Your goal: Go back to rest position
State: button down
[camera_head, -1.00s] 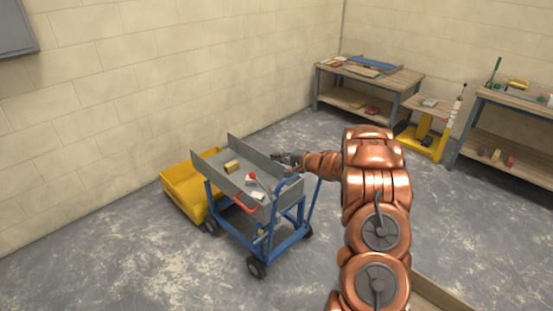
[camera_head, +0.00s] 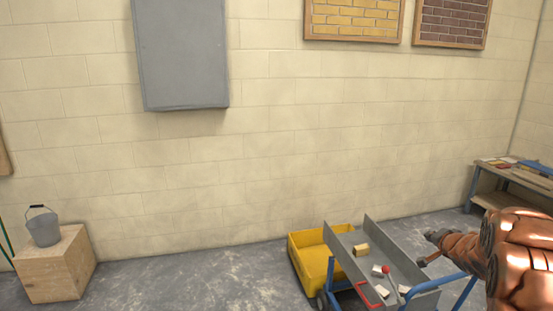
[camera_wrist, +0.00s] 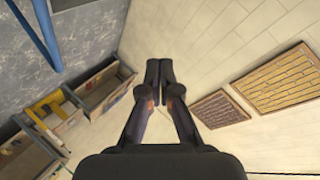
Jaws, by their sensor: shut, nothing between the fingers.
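My gripper (camera_wrist: 159,72) shows in the wrist view with its two fingers together and nothing between them. In the head view my gripper (camera_head: 432,236) is at the right, beside the right side of the blue-framed grey cart (camera_head: 372,222). The cart holds a yellowish block (camera_head: 361,250), a red-topped item (camera_head: 385,269) and small pale pieces (camera_head: 404,290). My copper arm runs out of the picture at the right edge.
A yellow tub (camera_head: 308,262) stands left of the cart. A wooden box (camera_head: 60,268) with a grey bucket (camera_head: 43,228) is at the far left. A workbench (camera_head: 513,187) stands at the right. The floor between the box and the tub is clear.

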jog(key=s+a+r+n+g+h, duration=0.1)
jog(key=s+a+r+g+h, duration=0.15)
jog(key=s, duration=0.45)
jog(key=s+a+r+n+g+h, duration=0.1)
jog(key=s+a+r+g, duration=0.25)
jog(key=s, duration=0.35)
jog(key=s+a+f+n+g+y, duration=0.1)
jog(key=s+a+n+g, duration=0.2)
jog(key=s+a, duration=0.5)
jog(key=s+a+f+n+g+y, duration=0.1)
jog(key=s+a, duration=0.7)
jog(key=s, duration=0.9)
jog(key=s+a+f+n+g+y, duration=0.1)
jog(key=s+a+n+g+y, duration=0.2)
jog(key=s+a, duration=0.5)
jog(key=s+n+g, duration=0.1)
jog(key=s+n, duration=0.1)
jog(key=s, duration=0.3)
jog(key=shift+s+a+f+n+g, duration=0.3)
jog(key=shift+a+f+n, duration=0.05)
jog(key=shift+f+n, duration=0.05)
